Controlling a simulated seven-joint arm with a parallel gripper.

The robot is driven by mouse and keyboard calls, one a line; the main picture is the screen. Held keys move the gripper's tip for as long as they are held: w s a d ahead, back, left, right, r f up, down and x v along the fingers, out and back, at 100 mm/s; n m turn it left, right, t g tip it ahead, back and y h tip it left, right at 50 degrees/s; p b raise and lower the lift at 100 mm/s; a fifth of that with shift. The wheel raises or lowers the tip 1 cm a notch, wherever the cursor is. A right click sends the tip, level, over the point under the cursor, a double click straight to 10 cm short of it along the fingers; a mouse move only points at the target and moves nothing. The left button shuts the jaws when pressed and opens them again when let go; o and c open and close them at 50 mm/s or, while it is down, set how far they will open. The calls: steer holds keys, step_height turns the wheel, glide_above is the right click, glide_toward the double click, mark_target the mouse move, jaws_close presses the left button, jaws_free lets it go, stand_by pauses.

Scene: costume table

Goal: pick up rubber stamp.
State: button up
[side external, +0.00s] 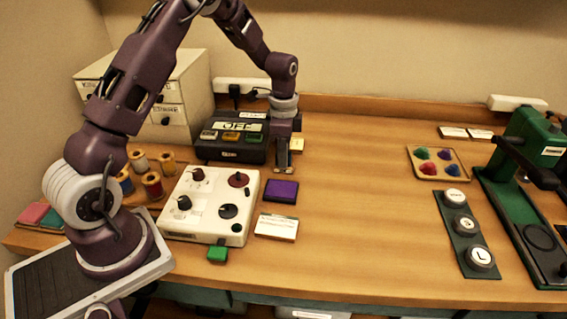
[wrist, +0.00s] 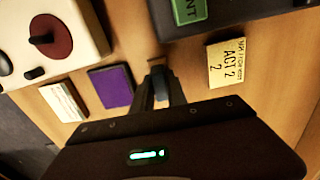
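My gripper (side external: 283,158) points down at the table just right of the black box. In the wrist view its fingers (wrist: 162,88) stand close together around a small dark blue-grey piece (wrist: 160,82), with a brown bit just beyond it. This may be the rubber stamp, but it is too small and covered to be sure. I cannot tell whether the fingers press on it. A purple pad (side external: 282,190) lies on the table in front of my gripper; it also shows in the wrist view (wrist: 110,86), left of the fingers.
The black box (side external: 230,148) stands left of my gripper. A yellow card (wrist: 227,63) marked "ACT 2" lies close by. A white control panel (side external: 212,204) and a white label block (side external: 277,227) are nearer the front. The middle of the table is clear.

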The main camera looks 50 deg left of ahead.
jaws_close()
step_height(320, 180, up, 10)
steer(key=shift+r, duration=0.1)
steer(key=shift+o, duration=0.4)
jaws_free()
jaws_close()
steer(key=s+d+f, duration=0.6)
steer(key=shift+d, duration=0.25)
steer(key=shift+w+f, duration=0.1)
steer(key=shift+f, duration=0.7)
